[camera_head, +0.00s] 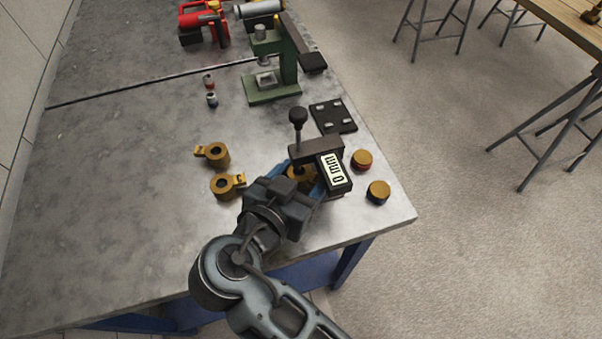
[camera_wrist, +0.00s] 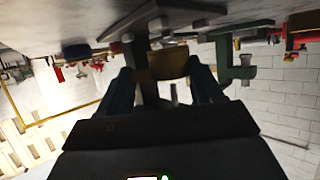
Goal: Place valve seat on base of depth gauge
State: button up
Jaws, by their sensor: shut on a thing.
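The depth gauge (camera_head: 316,149) stands near the right edge of the bench, with a black knob on top and a display reading 0 mm. My gripper (camera_head: 302,179) reaches in beside it, its blue fingers under the gauge's arm. They are shut on a brass valve seat (camera_head: 297,172), which is partly hidden by the gauge and my wrist. In the wrist view, which looks upside down, the brass valve seat (camera_wrist: 166,64) sits between the two fingers (camera_wrist: 163,88). I cannot tell whether it touches the gauge's base, which is mostly hidden.
Two brass parts with side lugs (camera_head: 215,153) (camera_head: 223,186) lie left of my gripper. Two brass-topped caps (camera_head: 362,160) (camera_head: 378,192) stand right of the gauge. A dark plate (camera_head: 333,116) and a green press (camera_head: 273,75) are behind. The bench's left side is clear.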

jog(key=shift+s+f+b, duration=0.1)
jog(key=shift+f+b, duration=0.55)
jog(key=o, duration=1.4)
jog(key=shift+d+f, duration=0.1)
jog(key=shift+f, duration=0.1)
jog(key=shift+r+p, duration=0.65)
jog(key=shift+p, duration=0.05)
jog(key=b+v, duration=0.1)
jog(key=v, duration=1.1)
jog(key=shift+r+b, duration=0.2)
jog(key=shift+b, duration=0.2)
